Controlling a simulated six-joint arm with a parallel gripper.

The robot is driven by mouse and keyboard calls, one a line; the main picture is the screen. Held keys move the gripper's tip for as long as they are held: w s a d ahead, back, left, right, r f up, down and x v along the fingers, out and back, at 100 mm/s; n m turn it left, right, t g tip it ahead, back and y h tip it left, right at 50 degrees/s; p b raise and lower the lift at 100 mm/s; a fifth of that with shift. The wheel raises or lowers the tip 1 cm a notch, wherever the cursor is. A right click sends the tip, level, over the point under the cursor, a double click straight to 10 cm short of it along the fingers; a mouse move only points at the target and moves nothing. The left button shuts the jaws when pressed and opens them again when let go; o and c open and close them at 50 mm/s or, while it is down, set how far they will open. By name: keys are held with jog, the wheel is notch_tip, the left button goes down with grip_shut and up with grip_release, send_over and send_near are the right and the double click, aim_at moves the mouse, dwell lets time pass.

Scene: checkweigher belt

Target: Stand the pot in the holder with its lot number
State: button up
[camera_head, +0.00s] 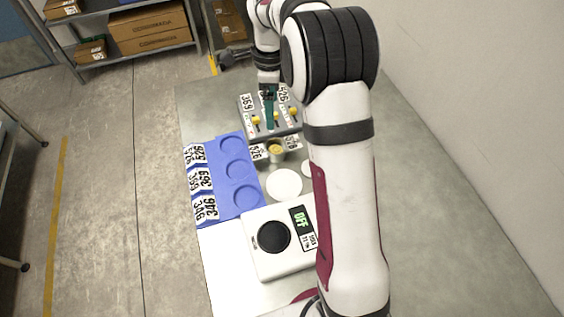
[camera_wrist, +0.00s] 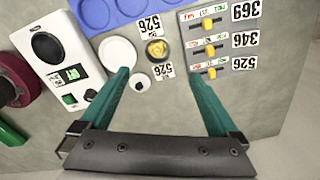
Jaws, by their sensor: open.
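The pot (camera_head: 276,150) has a yellow top and stands on the table with 526 tags beside it. In the wrist view the pot (camera_wrist: 156,51) is seen from above, between and beyond the fingertips. The blue holder (camera_head: 221,150) has three round recesses, all empty, with number tags along its left side: 526 at the far end, 369 in the middle, 346 nearest. Part of the holder (camera_wrist: 92,14) shows at the wrist view's top edge. My gripper (camera_head: 268,105) has teal fingers, spread apart with nothing between them (camera_wrist: 158,74); it is above the panel area, apart from the pot.
A grey panel (camera_wrist: 228,15) has yellow sliders marked 369, 346 and 526. A white disc (camera_head: 284,185) and a smaller white disc (camera_wrist: 139,81) lie near the pot. A white scale (camera_head: 260,262) reads OFF. My arm hides part of the table; its right side looks clear.

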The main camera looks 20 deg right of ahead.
jog(key=s+a+r+n, duration=0.2)
jog(key=s+n, duration=0.1)
jog(key=s, duration=0.4)
jog(key=s+a+r+n, duration=0.1)
jog(key=s+r+n, duration=0.2)
jog(key=s, duration=0.5)
jog(key=s+a+r+n+y, duration=0.1)
jog(key=s+a+r+n, duration=0.1)
jog(key=s+n, duration=0.3)
jog(key=s+r, duration=0.1)
jog(key=s, duration=0.1)
jog(key=shift+s+a, duration=0.3)
jog(key=shift+a, duration=0.05)
jog(key=shift+o, duration=0.2)
jog(key=s+a+f+n, duration=0.1)
jog(key=s+n, duration=0.4)
jog(key=s, duration=0.5)
jog(key=shift+s+a+f+n+y, duration=0.3)
jog(key=shift+a+f+n+y, duration=0.1)
jog(key=shift+f, duration=0.5)
